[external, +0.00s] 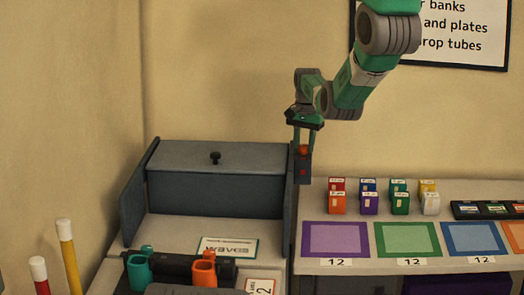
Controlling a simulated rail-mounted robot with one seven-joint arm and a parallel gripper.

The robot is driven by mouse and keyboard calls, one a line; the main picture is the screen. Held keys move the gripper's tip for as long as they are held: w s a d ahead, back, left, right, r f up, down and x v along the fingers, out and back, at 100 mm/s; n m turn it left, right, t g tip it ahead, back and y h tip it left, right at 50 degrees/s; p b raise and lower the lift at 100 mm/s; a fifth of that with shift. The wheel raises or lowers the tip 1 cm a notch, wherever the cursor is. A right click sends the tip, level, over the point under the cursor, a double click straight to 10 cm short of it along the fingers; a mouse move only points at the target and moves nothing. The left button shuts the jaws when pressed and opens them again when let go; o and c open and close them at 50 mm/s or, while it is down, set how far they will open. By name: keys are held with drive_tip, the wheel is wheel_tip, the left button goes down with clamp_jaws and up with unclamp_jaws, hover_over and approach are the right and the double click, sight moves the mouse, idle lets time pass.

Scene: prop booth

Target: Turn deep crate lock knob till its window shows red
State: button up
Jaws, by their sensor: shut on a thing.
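The deep crate appears to be the grey box (215,192) against the back wall, with a closed sloping lid. At its right end is a narrow dark block (303,173), which looks like the lock housing. A small orange-red knob (303,150) is on top of this block. My gripper (303,146) points down from above, with its fingers shut on the orange-red knob. A small reddish mark shows on the block's front, but it is too small to tell whether it is the window.
A small black knob (215,158) is on the lid. Several small coloured boxes (370,202) stand on the right bench, behind coloured mats (335,239). Teal and orange cups (203,272) and two tall rods stand at front left.

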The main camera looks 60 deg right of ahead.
sight(305, 146)
drive_tip(key=m, duration=0.6)
drive_tip(key=shift+p, duration=0.3)
drive_tip(key=shift+m, duration=0.4)
drive_tip(key=o, duration=1)
wheel_tip(305, 146, up, 8)
drive_tip(key=shift+s+a+f+p, duration=0.1)
drive_tip(key=shift+s+p, duration=0.05)
drive_tip(key=shift+p, duration=0.25)
